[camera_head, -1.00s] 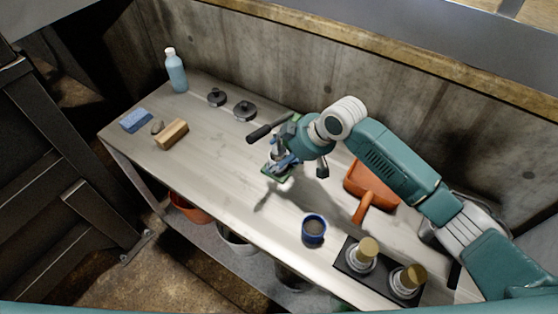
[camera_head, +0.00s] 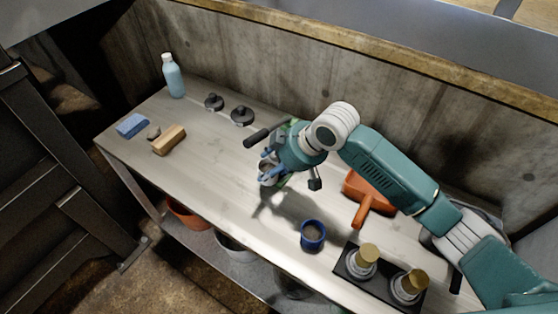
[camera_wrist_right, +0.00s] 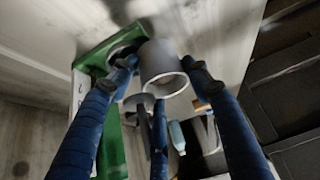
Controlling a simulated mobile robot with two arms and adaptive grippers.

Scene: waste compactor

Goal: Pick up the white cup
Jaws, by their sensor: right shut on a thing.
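The white cup (camera_wrist_right: 162,68) sits between the blue fingers of my right gripper (camera_wrist_right: 158,75) in the right wrist view, its round opening showing. In the head view the cup (camera_head: 267,173) shows partly behind the fingers of the right gripper (camera_head: 270,167), over the middle of the bench. The right gripper is shut on the cup. I cannot tell whether the cup touches the bench. My left gripper is not in view.
A green object (camera_wrist_right: 110,52) is close beside the cup. A blue cup (camera_head: 313,235), an orange dustpan (camera_head: 368,192) and two gold-topped items on a black tray (camera_head: 349,273) are on the right. A bottle (camera_head: 173,77) and blocks are on the left.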

